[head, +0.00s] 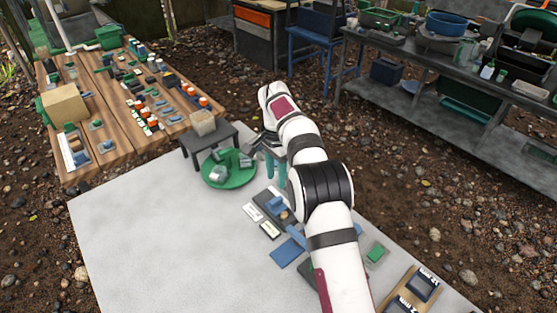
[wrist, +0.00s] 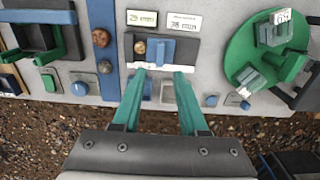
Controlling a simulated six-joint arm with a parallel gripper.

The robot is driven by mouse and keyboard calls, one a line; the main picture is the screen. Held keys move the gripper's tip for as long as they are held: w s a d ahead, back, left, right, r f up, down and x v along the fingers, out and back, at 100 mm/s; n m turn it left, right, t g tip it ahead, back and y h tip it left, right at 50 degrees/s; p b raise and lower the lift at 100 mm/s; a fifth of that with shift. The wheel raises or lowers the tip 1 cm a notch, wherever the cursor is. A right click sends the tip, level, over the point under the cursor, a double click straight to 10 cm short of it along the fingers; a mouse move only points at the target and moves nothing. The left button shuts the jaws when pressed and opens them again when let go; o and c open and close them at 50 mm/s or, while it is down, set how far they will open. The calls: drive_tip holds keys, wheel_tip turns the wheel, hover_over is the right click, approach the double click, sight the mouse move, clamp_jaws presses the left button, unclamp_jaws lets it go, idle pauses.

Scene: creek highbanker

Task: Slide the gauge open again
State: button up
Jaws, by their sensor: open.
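The gauge (wrist: 188,54) is a dark plate with a blue slider block (wrist: 160,52) on a pale strip, near the top middle of the wrist view. A small brown-gold round piece (wrist: 140,47) sits just left of the slider. In the head view the gauge's blue part (head: 275,203) shows on the grey table, left of my arm. My gripper (wrist: 160,73) is open and empty, its green fingers pointing at the gauge's near edge, one on each side of the slider's line. Whether the fingertips touch the gauge I cannot tell.
Two white labels (wrist: 142,18) lie beyond the gauge. A green round turntable (wrist: 243,38) with clear blocks stands right of it. A blue strip (wrist: 103,72) and small knobs lie left. The grey table (head: 150,240) is clear at left in the head view.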

sight(276, 200)
drive_tip(key=shift+f, duration=4.45)
clamp_jaws()
drive_tip(key=shift+w+a, duration=1.05)
drive_tip(key=shift+w, duration=0.1)
unclamp_jaws()
